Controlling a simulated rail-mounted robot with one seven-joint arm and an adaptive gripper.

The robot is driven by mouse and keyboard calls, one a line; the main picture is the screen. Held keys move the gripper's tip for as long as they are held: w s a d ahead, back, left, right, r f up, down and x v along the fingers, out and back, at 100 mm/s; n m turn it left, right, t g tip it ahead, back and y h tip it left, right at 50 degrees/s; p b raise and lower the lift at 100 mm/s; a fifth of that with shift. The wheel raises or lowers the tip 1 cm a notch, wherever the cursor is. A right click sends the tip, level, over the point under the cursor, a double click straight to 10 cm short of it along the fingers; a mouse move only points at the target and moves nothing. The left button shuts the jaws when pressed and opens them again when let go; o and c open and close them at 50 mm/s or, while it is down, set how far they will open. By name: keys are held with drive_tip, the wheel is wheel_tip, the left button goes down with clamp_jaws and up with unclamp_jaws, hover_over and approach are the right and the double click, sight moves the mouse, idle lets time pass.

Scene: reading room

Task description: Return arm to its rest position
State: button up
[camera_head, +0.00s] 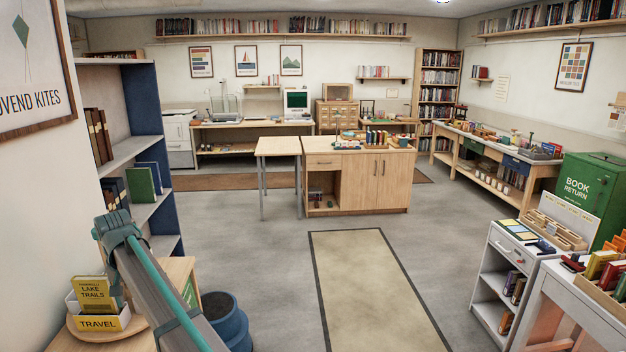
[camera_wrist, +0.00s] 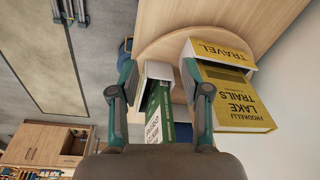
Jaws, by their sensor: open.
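My arm (camera_head: 155,285) reaches across the lower left of the head view, over a wooden stand; its end is not clearly visible there. In the wrist view my gripper (camera_wrist: 158,72) is open, its two teal-and-grey fingers spread apart. A green book (camera_wrist: 158,112) in a pale holder shows in the gap between the fingers. I cannot tell how far below the fingers it is; no contact is visible. A yellow "Lake Trails" book (camera_wrist: 236,98) in a bin labelled "TRAVEL" (camera_wrist: 219,52) is beside the right finger. The bin (camera_head: 97,318) also shows in the head view.
The bins stand on a round wooden board (camera_head: 75,335). A blue-grey shelf unit (camera_head: 143,150) and the wall stand close on the left. A blue round container (camera_head: 226,322) is on the floor right of my arm. The floor around the beige rug (camera_head: 370,285) is clear.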

drive_tip(key=s+d+f+g+h+b, duration=0.1)
drive_tip(key=d+f, duration=1.3)
drive_tip(key=f, duration=0.3)
drive_tip(key=s+d+f, duration=0.1)
drive_tip(key=d+f, duration=1.3)
drive_tip(key=f, duration=0.2)
drive_tip(key=s+d+f+g+h+b, duration=0.1)
drive_tip(key=s+d+f, duration=0.3)
drive_tip(key=d+f, duration=0.4)
drive_tip(key=s+d+f+g, duration=0.1)
drive_tip(key=s+d+f, duration=0.35)
drive_tip(key=d, duration=0.45)
drive_tip(key=s+d+f+m+g, duration=0.1)
drive_tip(key=s+d+f, duration=0.3)
drive_tip(key=s+d, duration=0.3)
drive_tip(key=s+d+f+m+g+b, duration=0.1)
drive_tip(key=s+d+f, duration=0.3)
drive_tip(key=s+d, duration=0.4)
drive_tip(key=s+d+f+m+g+b, duration=0.1)
drive_tip(key=s+d+f+m+g, duration=0.1)
drive_tip(key=s+d, duration=0.6)
drive_tip(key=s+f+m, duration=0.1)
drive_tip(key=s+f, duration=0.1)
drive_tip(key=s, duration=0.5)
drive_tip(key=shift+s+f+g+y, duration=0.2)
drive_tip(key=shift+f+g+y, duration=0.1)
drive_tip(key=shift+g+y, duration=0.1)
